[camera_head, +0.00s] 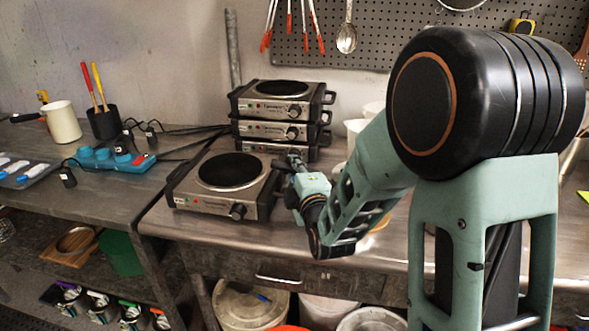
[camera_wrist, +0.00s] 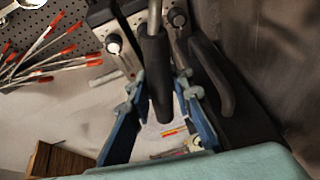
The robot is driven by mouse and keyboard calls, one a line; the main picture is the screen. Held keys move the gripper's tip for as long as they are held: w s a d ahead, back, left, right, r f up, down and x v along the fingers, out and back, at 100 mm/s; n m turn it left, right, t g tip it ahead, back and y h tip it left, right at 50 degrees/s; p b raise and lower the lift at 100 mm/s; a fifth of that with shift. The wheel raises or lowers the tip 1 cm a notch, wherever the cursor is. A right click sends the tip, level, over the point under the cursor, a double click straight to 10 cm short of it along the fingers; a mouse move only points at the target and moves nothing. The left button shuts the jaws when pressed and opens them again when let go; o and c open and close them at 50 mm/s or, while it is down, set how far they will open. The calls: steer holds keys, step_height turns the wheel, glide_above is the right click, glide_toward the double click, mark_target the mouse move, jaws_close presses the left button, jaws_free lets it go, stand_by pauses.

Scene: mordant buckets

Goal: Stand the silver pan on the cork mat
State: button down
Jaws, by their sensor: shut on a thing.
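My gripper (camera_head: 296,165) is at the right side of the front hot plate, by the stacked hot plates. In the wrist view its two blue fingers (camera_wrist: 160,88) are shut on a black handle (camera_wrist: 155,75) with a silver rod at its upper end. It looks like a pan handle, but no pan body shows clearly, so I cannot confirm that it is the silver pan's. I cannot make out the cork mat; a small tan patch (camera_head: 377,238) shows behind my forearm, too covered to tell.
A single hot plate (camera_head: 218,205) stands in front of a stack of hot plates (camera_head: 262,130). A cream pot (camera_head: 63,122), a black tool cup (camera_head: 103,123) and a blue power strip (camera_head: 118,160) are on the left bench. My arm hides much of the right bench.

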steer(key=shift+b, duration=0.45)
steer(key=c, duration=1.7)
jaws_free()
steer(key=shift+o, duration=0.2)
steer(key=shift+f, duration=0.2)
steer(key=v, duration=0.7)
steer(key=shift+s+r, duration=0.2)
steer(key=shift+s, duration=0.05)
steer(key=shift+d, duration=0.15)
